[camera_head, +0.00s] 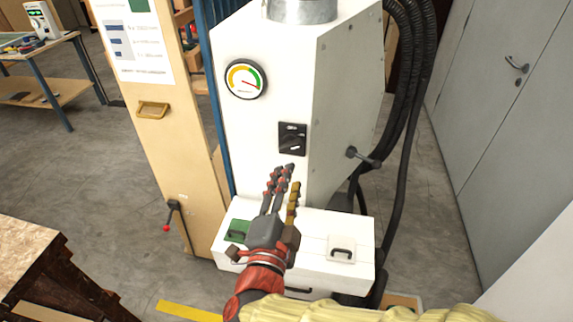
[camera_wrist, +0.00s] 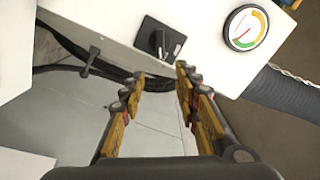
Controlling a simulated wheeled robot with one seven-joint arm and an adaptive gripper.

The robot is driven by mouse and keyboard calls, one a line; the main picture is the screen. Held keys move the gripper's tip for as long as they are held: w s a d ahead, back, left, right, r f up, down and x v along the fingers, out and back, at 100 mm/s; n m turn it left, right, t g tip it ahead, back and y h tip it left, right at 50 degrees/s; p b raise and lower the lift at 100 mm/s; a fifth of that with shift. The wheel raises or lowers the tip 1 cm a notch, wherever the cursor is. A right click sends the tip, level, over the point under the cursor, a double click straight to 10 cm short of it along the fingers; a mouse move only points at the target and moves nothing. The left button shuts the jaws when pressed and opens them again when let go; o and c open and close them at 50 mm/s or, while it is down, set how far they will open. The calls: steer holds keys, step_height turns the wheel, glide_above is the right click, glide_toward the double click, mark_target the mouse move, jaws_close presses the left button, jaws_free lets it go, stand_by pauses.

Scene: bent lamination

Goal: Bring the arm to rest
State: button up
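My gripper (camera_head: 287,180) is in front of the white machine cabinet (camera_head: 325,90), above its low white front box (camera_head: 295,232). The fingers point toward the cabinet's front, just below the black rotary switch (camera_head: 292,138). In the wrist view my gripper (camera_wrist: 160,80) shows its two yellow-padded fingers spread apart with a clear gap and nothing between them. The switch (camera_wrist: 158,38) and the round gauge (camera_wrist: 245,28) lie beyond the fingertips there. My red and grey wrist and a yellow sleeve show at the bottom of the head view.
A dark lever knob (camera_head: 363,157) sticks out of the cabinet's right side. Black hoses (camera_head: 408,90) run down beside it. A tall wooden panel (camera_head: 160,125) stands left, a rough board (camera_head: 25,255) lower left. Grey doors (camera_head: 500,110) are right. Bare floor (camera_head: 90,165) shows at left.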

steer(key=s+a+f+n+g+y, duration=0.1)
steer(key=a+f+n+g+y, duration=0.1)
steer(key=a+f+n+y, duration=0.45)
steer(key=s+a+f+n+g+y, duration=0.1)
steer(key=a+n+g+y, duration=0.15)
steer(key=a, duration=0.65)
steer(key=s+a+f+n+g+y, duration=0.3)
steer(key=s+n+g+y, duration=0.1)
steer(key=s+n+g, duration=0.3)
steer(key=s+d+n+g+h, duration=0.1)
steer(key=s+d+n+h, duration=0.15)
steer(key=d, duration=0.75)
steer(key=s+d+n+g+h, duration=0.1)
steer(key=s+d+h, duration=0.25)
steer(key=d, duration=0.55)
steer(key=d+r+m+t+h, duration=0.1)
steer(key=d+r+m, duration=0.1)
steer(key=d, duration=0.5)
steer(key=d+r+m+h+p, duration=0.1)
steer(key=d+r+m, duration=0.1)
steer(key=d, duration=0.6)
steer(key=shift+w+d+r+t, duration=0.15)
steer(key=shift+w+r+t, duration=0.2)
steer(key=shift+r, duration=0.5)
